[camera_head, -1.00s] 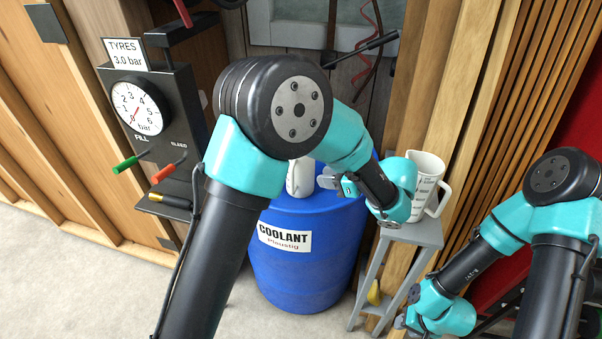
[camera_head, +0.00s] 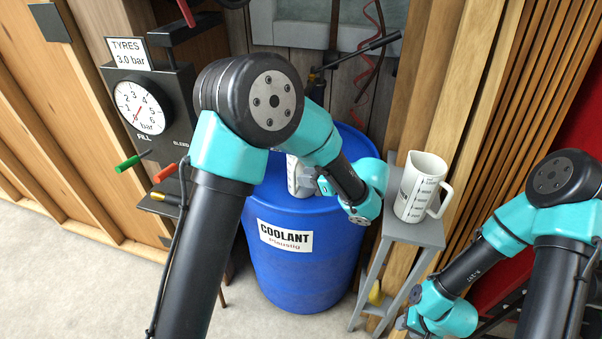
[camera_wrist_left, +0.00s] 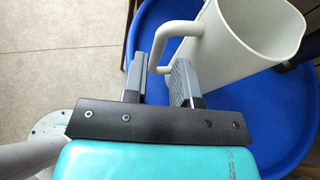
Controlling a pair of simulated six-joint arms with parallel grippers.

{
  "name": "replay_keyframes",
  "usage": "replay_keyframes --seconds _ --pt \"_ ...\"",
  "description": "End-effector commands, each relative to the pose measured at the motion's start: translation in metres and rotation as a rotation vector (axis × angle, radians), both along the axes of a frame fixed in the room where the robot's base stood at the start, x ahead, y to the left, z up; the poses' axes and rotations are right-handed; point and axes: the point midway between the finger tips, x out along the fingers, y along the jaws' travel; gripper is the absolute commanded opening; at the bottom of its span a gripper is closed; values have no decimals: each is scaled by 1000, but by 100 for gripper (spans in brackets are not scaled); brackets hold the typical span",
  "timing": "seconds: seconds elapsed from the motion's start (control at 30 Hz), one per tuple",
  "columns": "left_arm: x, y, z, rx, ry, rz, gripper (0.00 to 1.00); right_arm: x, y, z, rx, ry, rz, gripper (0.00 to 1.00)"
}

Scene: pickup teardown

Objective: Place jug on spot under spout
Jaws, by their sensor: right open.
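A white jug (camera_head: 293,176) stands on the blue coolant barrel (camera_head: 300,265), partly hidden by my left arm. In the left wrist view the jug (camera_wrist_left: 243,45) shows its open top, with its handle toward my gripper. My left gripper (camera_head: 316,184) is beside it; in the left wrist view its fingers (camera_wrist_left: 160,68) are apart, one each side of the handle's end, with no clear contact. A second white jug (camera_head: 421,187), with printed marks, stands upright on a grey stool (camera_head: 415,231). My right gripper (camera_head: 403,321) is low at the right, mostly hidden, and open.
A pump (camera_head: 318,78) with a black lever (camera_head: 365,46) stands behind the barrel top; its outlet is hidden. A tyre gauge stand (camera_head: 170,110) is at the left. Wooden slats rise behind the stool. The floor at front left is clear.

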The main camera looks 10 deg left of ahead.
Motion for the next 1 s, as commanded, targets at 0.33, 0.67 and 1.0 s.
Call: replay_keyframes --seconds 0.33,0.67,1.0 --pt "8 37 -16 -1 1 3 26 0 0 0 0 0 0 40" --pt "11 46 -20 0 0 0 26 0 0 0 0 0 0 40" --pt "11 45 -20 0 0 1 22 0 0 0 0 0 0 40"
